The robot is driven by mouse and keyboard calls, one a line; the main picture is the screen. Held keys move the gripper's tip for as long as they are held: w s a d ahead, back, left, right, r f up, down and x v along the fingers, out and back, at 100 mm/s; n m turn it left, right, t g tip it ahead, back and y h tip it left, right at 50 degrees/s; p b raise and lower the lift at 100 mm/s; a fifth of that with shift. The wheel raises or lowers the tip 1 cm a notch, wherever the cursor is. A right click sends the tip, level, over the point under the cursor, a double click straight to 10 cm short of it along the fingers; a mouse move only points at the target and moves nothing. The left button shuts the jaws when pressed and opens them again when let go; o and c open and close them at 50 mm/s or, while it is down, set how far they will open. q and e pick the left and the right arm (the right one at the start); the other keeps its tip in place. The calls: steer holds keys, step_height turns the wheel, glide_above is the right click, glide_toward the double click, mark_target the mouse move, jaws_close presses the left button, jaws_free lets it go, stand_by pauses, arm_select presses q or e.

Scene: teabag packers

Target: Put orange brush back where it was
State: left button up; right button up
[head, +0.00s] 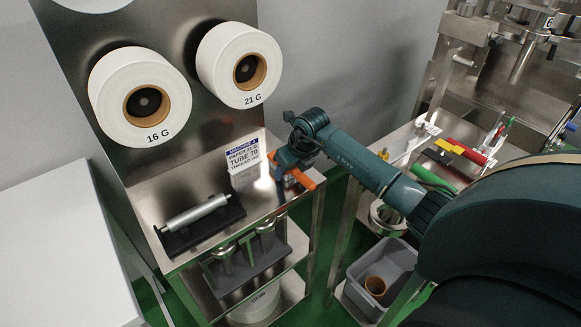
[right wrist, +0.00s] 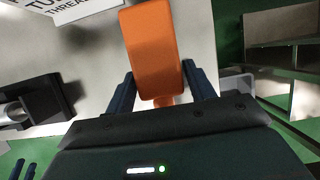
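The orange brush (head: 304,181) is at my right gripper (head: 284,168), at the right end of the steel machine table (head: 262,205). In the right wrist view the wide orange part of the brush (right wrist: 152,50) lies between the two dark blue fingers of my right gripper (right wrist: 159,68). The fingertips appear to press on both its sides. The lower end of the brush is partly hidden behind the gripper body. Whether the brush touches the table is hard to tell. My left gripper is not in view.
A labelled sign (head: 243,156) stands just left of the gripper. A roller on a black stand (head: 200,215) is on the table. At right, a second table holds a red-and-black item (head: 467,150) and a green item (head: 432,178). A grey bin (head: 386,262) sits below.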

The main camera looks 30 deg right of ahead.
steer(key=shift+o, duration=1.2)
steer(key=shift+r, duration=0.15)
